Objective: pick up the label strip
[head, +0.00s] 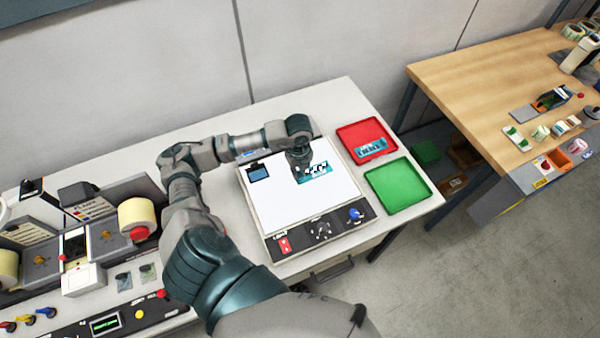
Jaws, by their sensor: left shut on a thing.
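The label strip (318,174) is a small teal piece with white and dark marks, over the white panel (275,205) of the light-box-like device on the table. My left gripper (303,168) points down at it from the upper left, shut on the strip. The fingertips are small here and partly hidden by the wrist; I cannot tell whether the strip is clear of the panel. My right gripper is not in view.
A red tray (360,131) holding another teal strip (371,149) and an empty green tray (398,187) stand to the right. The label rewinder (100,235) is at left. A wooden table (470,75) stands at the right, across a floor gap.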

